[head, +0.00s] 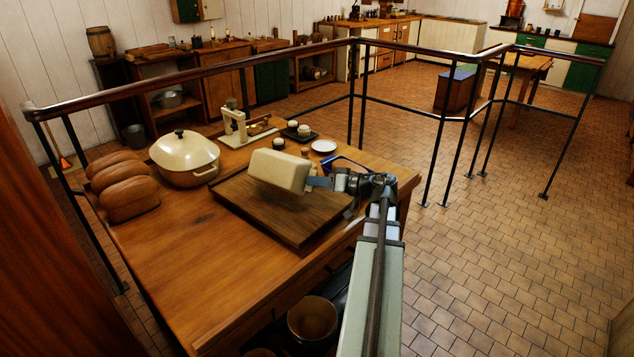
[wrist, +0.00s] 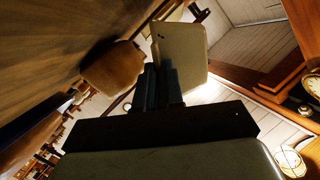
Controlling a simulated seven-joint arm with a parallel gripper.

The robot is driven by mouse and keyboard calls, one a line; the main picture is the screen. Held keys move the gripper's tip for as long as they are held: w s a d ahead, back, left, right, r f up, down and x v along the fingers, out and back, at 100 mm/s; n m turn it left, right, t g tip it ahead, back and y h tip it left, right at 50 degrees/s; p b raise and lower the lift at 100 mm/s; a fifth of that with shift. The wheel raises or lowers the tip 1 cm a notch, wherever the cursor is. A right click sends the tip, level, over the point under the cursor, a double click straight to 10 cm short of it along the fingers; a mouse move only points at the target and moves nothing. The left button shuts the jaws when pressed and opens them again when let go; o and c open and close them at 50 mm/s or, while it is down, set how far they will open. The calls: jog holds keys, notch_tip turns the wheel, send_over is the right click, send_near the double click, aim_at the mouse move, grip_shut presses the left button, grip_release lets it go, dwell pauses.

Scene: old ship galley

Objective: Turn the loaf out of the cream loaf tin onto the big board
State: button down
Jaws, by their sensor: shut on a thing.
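My gripper (head: 322,182) is shut on the cream loaf tin (head: 280,170) at one end and holds it above the big board (head: 235,208). The tin is tipped over, with its pale outside toward the head camera. The tin (wrist: 182,52) also shows in the wrist view, beyond my gripper's fingers (wrist: 160,85). A brown loaf (wrist: 110,68) shows there on the board side of the tin, close against its edge. I cannot tell whether the loaf is still partly inside the tin or whether it touches the board. The head view does not clearly show this loaf.
Several brown loaves (head: 130,198) stand at the table's left end beside a lidded cream pot (head: 184,158). Behind the board are a cream scale (head: 238,125), a white plate (head: 323,147) and small cups. A dark railing (head: 200,72) runs behind. The table's front left is clear.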

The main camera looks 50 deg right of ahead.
jog(key=shift+s+a+r, duration=0.1)
jog(key=shift+a+r, duration=0.3)
jog(key=shift+r, duration=0.6)
jog(key=shift+s+a+r, duration=0.1)
jog(key=shift+a+r, duration=0.35)
jog(key=shift+r, duration=0.6)
jog(key=shift+s+a+r, duration=0.1)
jog(key=shift+a+r, duration=0.3)
jog(key=shift+r, duration=0.6)
